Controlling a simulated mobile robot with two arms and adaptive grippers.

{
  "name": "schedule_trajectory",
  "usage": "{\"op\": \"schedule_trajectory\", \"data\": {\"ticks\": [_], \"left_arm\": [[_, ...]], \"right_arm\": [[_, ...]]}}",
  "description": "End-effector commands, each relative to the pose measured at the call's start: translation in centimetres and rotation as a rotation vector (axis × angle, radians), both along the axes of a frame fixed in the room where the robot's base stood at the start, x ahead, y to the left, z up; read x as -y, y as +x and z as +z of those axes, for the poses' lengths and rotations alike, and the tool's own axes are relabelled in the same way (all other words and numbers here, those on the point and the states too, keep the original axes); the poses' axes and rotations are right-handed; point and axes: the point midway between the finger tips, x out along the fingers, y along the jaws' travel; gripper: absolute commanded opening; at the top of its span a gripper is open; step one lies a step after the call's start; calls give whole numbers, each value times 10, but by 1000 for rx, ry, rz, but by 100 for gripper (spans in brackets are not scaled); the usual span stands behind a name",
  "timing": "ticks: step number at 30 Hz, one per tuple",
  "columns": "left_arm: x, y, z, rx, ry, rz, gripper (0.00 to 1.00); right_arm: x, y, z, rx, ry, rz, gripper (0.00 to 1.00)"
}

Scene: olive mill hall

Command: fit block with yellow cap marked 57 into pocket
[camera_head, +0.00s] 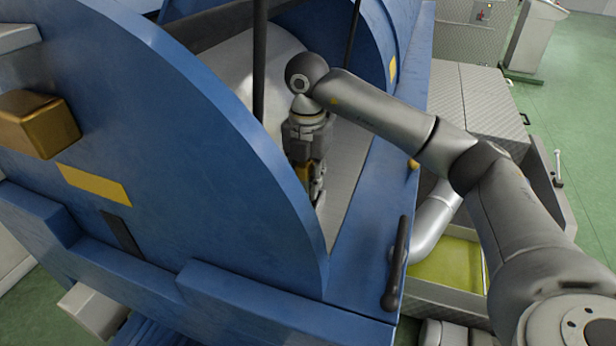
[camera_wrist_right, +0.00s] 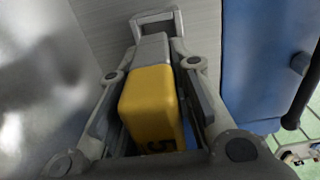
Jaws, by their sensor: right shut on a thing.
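The block with the yellow cap (camera_wrist_right: 150,92) is between the fingers of my right gripper (camera_wrist_right: 157,85), which is shut on it. Its grey body (camera_wrist_right: 152,47) points away from the wrist; part of a dark marking, like a 5, shows at the cap's near edge. A raised grey frame (camera_wrist_right: 174,20), seemingly the pocket, lies just beyond the block's far end; I cannot tell whether the block touches or enters it. In the head view my right gripper (camera_head: 312,188) points down inside the blue machine, and a little yellow (camera_head: 303,172) shows at it. My left gripper is out of view.
The blue curved guard (camera_head: 190,150) rises close to the left of my right gripper. A blue ledge (camera_head: 362,235) with a dark handle (camera_head: 397,265) is at the right. A grey curved metal surface (camera_wrist_right: 40,70) stands left in the wrist view.

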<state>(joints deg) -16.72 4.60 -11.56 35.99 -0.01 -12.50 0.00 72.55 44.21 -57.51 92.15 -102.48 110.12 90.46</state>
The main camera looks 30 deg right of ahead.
Motion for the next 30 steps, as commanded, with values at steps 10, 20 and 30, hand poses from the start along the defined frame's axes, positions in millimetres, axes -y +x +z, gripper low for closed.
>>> {"op": "schedule_trajectory", "data": {"ticks": [10, 20, 30], "left_arm": [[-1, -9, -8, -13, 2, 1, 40], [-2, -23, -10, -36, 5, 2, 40], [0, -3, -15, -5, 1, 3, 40]], "right_arm": [[0, 0, -10, 3, 1, 0, 0], [0, 0, -12, 2, 1, 0, 0], [0, 0, -20, 2, 1, 0, 0]]}}
